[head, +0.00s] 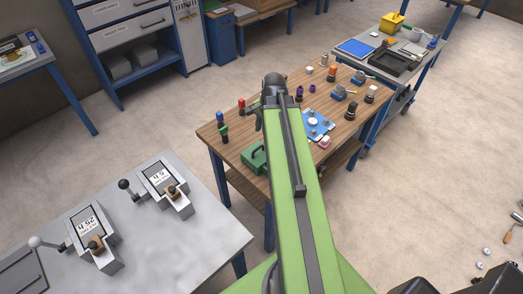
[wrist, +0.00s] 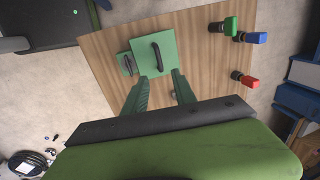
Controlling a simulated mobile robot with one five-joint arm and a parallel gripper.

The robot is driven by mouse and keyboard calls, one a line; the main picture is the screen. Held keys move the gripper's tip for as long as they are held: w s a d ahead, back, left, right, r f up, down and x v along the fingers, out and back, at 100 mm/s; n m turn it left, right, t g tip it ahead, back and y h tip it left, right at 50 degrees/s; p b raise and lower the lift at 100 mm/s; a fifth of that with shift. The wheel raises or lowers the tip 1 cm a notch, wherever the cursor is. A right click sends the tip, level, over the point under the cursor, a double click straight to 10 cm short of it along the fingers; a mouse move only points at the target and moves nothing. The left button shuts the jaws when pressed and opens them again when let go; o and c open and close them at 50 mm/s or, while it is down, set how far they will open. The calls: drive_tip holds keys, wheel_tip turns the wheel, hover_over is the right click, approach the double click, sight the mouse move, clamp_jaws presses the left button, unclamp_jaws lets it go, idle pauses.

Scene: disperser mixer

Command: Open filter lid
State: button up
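The green filter box (head: 254,158) stands on the near left part of the wooden table. In the wrist view its square green lid (wrist: 142,66) lies flat and looks closed, with a dark bar handle (wrist: 157,56) on top. A smaller green part with its own dark handle (wrist: 126,64) sits at its left side. My gripper (wrist: 161,75) is open and empty. Its two green fingers point toward the lid's near edge, with their tips close to it in the picture; I cannot tell the height between them. The fingers are not clear in the head view.
Green (wrist: 230,25), blue (wrist: 256,37) and red (wrist: 250,81) knobbed parts stand right of the lid. A blue plate (head: 318,126) and several small parts cover the rest of the wooden table (head: 238,145). A grey bench (head: 190,240) with two displays stands at left.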

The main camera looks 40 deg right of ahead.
sight(259, 148)
drive_tip(key=f+b, duration=0.3)
drive_tip(key=w+f+b, duration=0.1)
drive_tip(key=f+b, duration=0.1)
drive_tip(key=f, duration=0.2)
drive_tip(key=w+f+b, duration=0.1)
drive_tip(key=f+b, duration=0.2)
drive_tip(key=shift+a+f+b, duration=0.1)
drive_tip(key=shift+f+b, duration=0.05)
drive_tip(key=shift+b, duration=0.15)
drive_tip(key=shift+c, duration=0.4)
clamp_jaws()
